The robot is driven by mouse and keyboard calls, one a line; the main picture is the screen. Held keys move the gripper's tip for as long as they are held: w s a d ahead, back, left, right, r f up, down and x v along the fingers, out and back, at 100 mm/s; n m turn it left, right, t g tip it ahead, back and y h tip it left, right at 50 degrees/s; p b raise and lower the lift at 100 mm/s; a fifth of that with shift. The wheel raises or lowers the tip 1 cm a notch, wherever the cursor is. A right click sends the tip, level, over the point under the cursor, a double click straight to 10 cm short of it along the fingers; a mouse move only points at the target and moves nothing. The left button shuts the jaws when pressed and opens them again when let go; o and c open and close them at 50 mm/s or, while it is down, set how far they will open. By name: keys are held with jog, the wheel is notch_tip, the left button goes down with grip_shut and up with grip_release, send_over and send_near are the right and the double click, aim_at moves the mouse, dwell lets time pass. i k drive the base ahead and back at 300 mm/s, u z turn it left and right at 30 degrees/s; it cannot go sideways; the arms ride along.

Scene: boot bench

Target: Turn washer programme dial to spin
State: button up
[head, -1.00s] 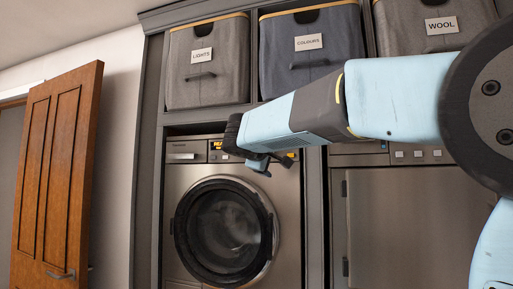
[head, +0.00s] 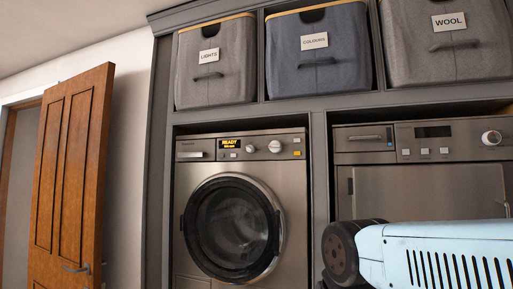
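The washer (head: 291,185) stands under the shelf at the centre, its round glass door shut. Its programme dial (head: 276,146) is a pale round knob at the right of the control panel, in plain view with nothing touching it. Its pointer is too small to read. The washer display (head: 232,144) is lit and reads READY, with a smaller line below that I cannot read. My gripper is not in view; only a light blue part of my arm with a dark end shows at the lower right, apart from the washer.
A second machine (head: 420,177) with its own dial (head: 491,137) stands at the right, partly behind my arm. Fabric bins marked LIGHTS (head: 215,85), COLOURS (head: 318,70) and WOOL (head: 452,65) sit above. A wooden door (head: 72,175) stands open at the left.

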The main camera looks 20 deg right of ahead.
aim_at(275, 146)
jog(key=z, duration=1)
jog(key=i, duration=0.1)
jog(key=u, duration=2.55)
jog(key=k, duration=1.5)
jog(key=z, duration=0.35)
jog(key=i, duration=1)
jog(key=z, duration=0.1)
